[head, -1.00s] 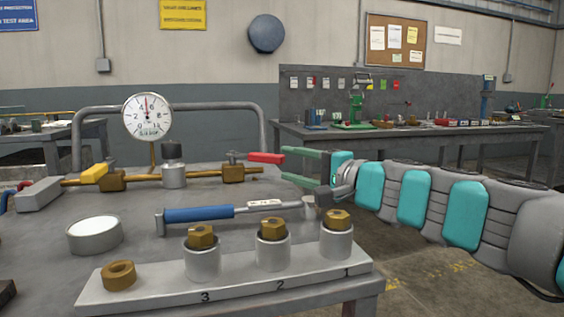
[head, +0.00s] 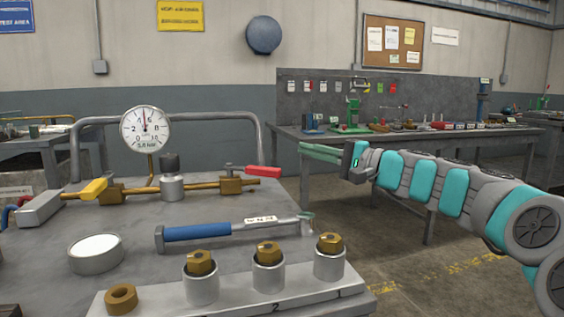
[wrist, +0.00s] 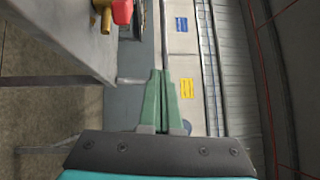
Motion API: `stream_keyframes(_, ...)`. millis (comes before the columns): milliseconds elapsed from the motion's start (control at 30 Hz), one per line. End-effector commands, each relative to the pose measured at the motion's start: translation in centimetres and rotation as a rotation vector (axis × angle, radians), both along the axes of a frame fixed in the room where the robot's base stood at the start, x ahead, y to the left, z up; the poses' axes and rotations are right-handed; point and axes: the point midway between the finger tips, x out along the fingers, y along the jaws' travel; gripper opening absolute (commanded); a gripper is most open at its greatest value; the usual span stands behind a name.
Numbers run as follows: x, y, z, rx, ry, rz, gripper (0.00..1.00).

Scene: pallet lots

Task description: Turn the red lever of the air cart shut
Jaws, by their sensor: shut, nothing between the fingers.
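The red lever (head: 263,172) sits at the right end of the brass pipe line on the air cart (head: 130,222), above a brass valve body (head: 231,186). It points to the right, roughly along the pipe. In the wrist view the red lever (wrist: 122,11) shows at the top, left of the fingers. My gripper (head: 321,152) is shut and empty, to the right of the lever and apart from it, beyond the cart's right edge. Its green fingers (wrist: 158,100) lie together in the wrist view.
A blue-handled torque wrench (head: 200,231) lies across the cart top. Several brass nuts stand on a numbered plate (head: 312,298) in front. A workbench (head: 420,137) stands behind; floor at right is clear.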

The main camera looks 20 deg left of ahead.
Motion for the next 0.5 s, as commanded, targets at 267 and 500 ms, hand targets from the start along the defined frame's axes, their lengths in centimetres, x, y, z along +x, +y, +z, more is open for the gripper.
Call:
stream_keyframes(267, 3.3, -2.1, -0.4, -0.017, -0.025, 0.176, 0.0)
stream_keyframes(500, 3.7, -3.8, -2.8, -0.074, -0.039, 0.338, 0.0)
